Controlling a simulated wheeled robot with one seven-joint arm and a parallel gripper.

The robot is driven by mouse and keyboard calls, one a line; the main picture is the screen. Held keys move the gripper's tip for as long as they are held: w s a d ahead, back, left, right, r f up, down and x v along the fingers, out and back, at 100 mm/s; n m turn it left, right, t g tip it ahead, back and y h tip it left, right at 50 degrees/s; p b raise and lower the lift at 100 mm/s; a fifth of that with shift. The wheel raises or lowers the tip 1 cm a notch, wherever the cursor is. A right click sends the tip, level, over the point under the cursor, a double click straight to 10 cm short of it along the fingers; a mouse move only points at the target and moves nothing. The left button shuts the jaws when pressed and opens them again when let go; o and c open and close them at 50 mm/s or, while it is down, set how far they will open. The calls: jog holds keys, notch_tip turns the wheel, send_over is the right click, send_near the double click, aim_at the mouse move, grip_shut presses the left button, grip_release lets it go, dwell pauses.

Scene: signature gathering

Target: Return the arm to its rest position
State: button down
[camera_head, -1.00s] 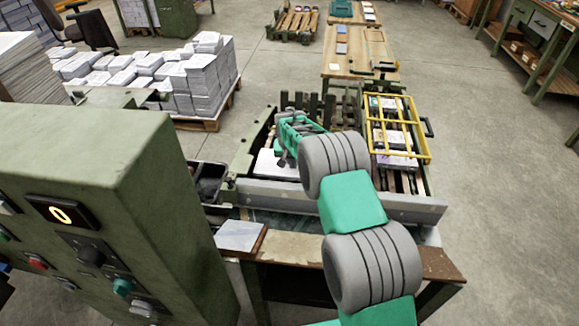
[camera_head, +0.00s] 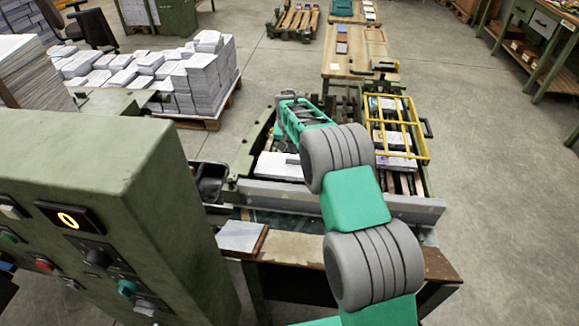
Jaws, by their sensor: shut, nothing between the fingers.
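My arm, teal with grey joints, reaches from the bottom of the view up over the green machine bed (camera_head: 250,150). My gripper (camera_head: 287,97) is at the far end of the arm, above the back left of the bed. It is small in the view, shut and empty, and its fingertips are hard to make out. A white paper stack (camera_head: 278,166) lies on the bed below and in front of it, apart from it. My large grey joints hide part of the bed's middle.
A yellow frame (camera_head: 425,130) over several packs stands right of my arm. A grey bar (camera_head: 265,193) crosses the front. A green control cabinet (camera_head: 90,170) fills the left. A block with a pale top (camera_head: 240,236) sits near the front edge. Floor at right is open.

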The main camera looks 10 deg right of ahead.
jog(key=s+r+n, duration=0.2)
jog(key=s+r, duration=1.5)
jog(key=s, duration=0.1)
jog(key=s+f+n+y, duration=0.1)
jog(key=s, duration=2)
jog(key=shift+s+a+f+n, duration=0.15)
jog(key=shift+s+f+n, duration=0.05)
jog(key=shift+n, duration=0.2)
jog(key=shift+a, duration=0.1)
